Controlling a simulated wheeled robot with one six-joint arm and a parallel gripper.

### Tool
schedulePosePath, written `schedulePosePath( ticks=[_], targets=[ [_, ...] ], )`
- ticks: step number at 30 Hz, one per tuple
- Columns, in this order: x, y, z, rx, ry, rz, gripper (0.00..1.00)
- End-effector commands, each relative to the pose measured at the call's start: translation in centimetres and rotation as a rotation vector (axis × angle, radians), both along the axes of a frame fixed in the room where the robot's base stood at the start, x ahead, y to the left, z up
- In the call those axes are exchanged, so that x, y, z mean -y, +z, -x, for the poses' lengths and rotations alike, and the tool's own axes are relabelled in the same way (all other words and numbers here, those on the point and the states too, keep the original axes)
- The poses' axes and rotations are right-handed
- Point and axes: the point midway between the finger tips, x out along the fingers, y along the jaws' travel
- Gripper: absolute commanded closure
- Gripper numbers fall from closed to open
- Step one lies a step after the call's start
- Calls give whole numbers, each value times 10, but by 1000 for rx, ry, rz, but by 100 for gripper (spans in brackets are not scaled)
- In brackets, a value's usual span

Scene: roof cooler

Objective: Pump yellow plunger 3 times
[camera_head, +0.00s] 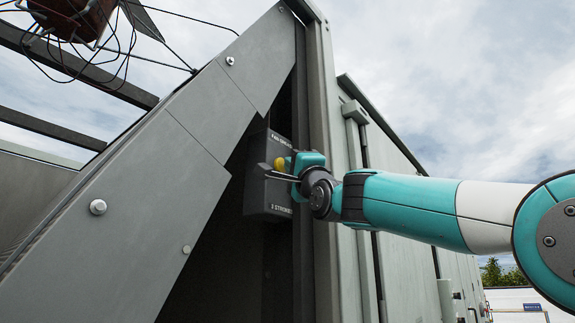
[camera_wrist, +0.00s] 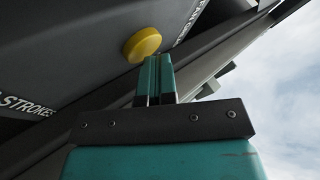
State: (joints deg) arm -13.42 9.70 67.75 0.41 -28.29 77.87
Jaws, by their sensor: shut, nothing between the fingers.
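The yellow plunger (camera_wrist: 142,44) is a round knob on a dark box (camera_wrist: 85,40) in the wrist view. In the head view the plunger (camera_head: 281,163) shows partly, behind my gripper, on the dark box (camera_head: 268,208) inside the cabinet opening. My gripper (camera_wrist: 155,62) is shut, its teal fingers together, with nothing between them. The fingertips are just below the plunger in the wrist view and overlap its lower edge. I cannot tell whether they touch it. In the head view my gripper (camera_head: 268,170) reaches in from the right.
A sloped grey panel (camera_head: 140,190) with bolts borders the opening on the left. A vertical grey frame post (camera_head: 322,120) stands at its right. A reddish box with loose wires (camera_head: 75,15) hangs at the upper left. Lettering including "STROKES" (camera_wrist: 30,107) marks the dark box.

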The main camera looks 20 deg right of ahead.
Motion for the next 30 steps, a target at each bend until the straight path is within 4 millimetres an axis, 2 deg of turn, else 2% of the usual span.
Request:
schedulePosePath(
  ticks=[25, 30],
  targets=[
    [3, -2, 6, -2, 3, 1, 100],
    [12, -4, 16, 1, -1, 0, 100]
  ],
)
